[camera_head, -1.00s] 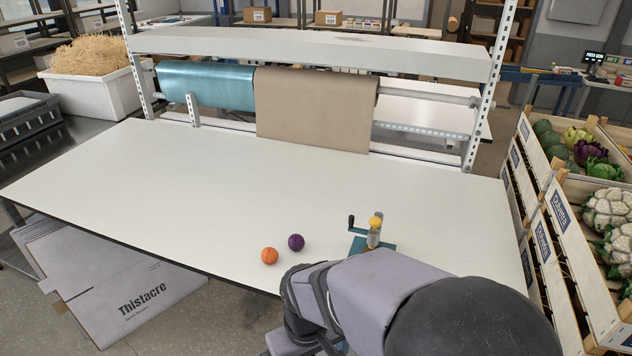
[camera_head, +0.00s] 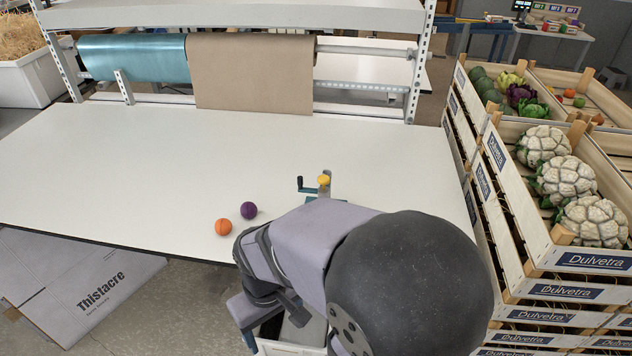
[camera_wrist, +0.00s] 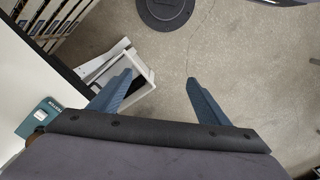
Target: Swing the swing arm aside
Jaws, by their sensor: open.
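A small fixture with a teal base, a grey post, a yellow knob (camera_head: 323,181) and a dark crank handle (camera_head: 301,184) stands near the front right of the white table. I cannot clearly tell which of its parts is the swing arm. My arm hides part of its base. A corner of the teal base (camera_wrist: 38,116) shows at the left edge of the wrist view. My gripper (camera_wrist: 159,76) is open and empty, with its two blue fingers spread over the floor, off the table's edge.
An orange ball (camera_head: 223,227) and a purple ball (camera_head: 248,210) lie left of the fixture. Vegetable crates (camera_head: 490,215) stand close to the table's right side. A pale bin (camera_wrist: 143,66) is on the floor below my gripper. The table's middle is clear.

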